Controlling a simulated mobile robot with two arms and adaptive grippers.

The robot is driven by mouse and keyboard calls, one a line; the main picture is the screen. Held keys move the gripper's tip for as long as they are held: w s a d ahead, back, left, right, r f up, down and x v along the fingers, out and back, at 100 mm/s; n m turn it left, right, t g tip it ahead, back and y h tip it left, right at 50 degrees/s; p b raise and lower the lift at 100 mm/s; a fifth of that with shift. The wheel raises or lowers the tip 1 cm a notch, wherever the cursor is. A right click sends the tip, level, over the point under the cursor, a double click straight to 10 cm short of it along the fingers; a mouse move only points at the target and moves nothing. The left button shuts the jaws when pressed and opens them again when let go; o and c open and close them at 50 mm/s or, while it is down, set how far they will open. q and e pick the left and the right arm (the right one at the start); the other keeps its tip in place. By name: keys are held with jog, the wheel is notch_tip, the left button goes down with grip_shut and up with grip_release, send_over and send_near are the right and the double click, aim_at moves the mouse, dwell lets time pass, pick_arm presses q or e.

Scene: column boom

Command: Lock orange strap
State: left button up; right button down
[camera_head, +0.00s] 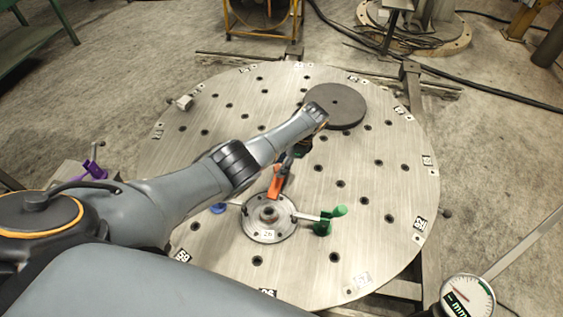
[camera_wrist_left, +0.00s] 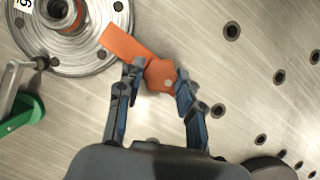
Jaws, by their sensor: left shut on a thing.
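The orange strap (camera_head: 275,184) lies at the edge of a round metal flange (camera_head: 252,228) on the big round plate. In the left wrist view the strap (camera_wrist_left: 127,44) runs from the flange rim (camera_wrist_left: 62,68) outward, and its wider hexagonal end sits between my fingers. My left gripper (camera_head: 297,152) is just beyond the flange, partly hidden under its own wrist. In the left wrist view its fingertips (camera_wrist_left: 158,78) are on both sides of the orange end, shut on it. My right gripper is not in view.
The flange also carries a green clamp (camera_head: 325,222) on the right and a blue one (camera_head: 218,208) on the left. A dark disc (camera_head: 336,106) lies on the perforated plate (camera_head: 375,190) at the back. A dial gauge (camera_head: 467,298) stands front right. Cables cross the floor behind.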

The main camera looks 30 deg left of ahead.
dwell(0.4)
pick_arm(q)
jog(key=o, duration=0.9)
jog(key=shift+c, duration=0.2)
jog(key=v, duration=1.2)
